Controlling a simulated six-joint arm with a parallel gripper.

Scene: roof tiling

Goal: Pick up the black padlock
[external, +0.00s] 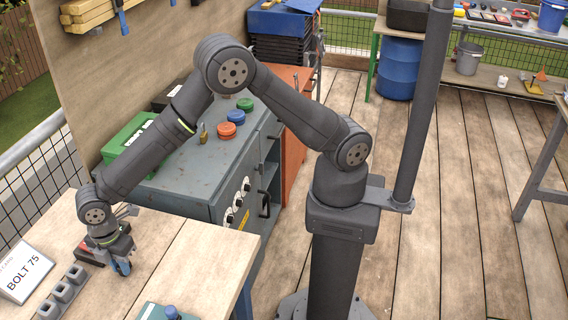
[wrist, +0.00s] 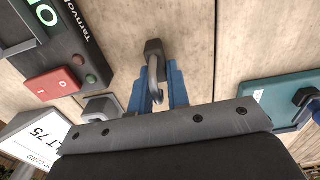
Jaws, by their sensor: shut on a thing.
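The black padlock (wrist: 154,47) shows in the wrist view, just beyond my fingertips, with its dark body away from me and its metal shackle between the fingers. My gripper (wrist: 159,92) has blue fingers, one on each side of the shackle, and is shut on it. In the external view my gripper (external: 121,267) points down, low over the wooden bench (external: 185,262). The padlock cannot be made out there. Whether its body touches the bench is hard to tell.
A dark switch box with a red rocker (wrist: 52,84) lies left of the padlock. A grey socketed block (external: 62,292) and a white "BOLT 75" card (external: 24,272) stand nearby. A teal item (wrist: 282,98) lies to the right. A small brass-coloured object (external: 203,134) is on the cabinet.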

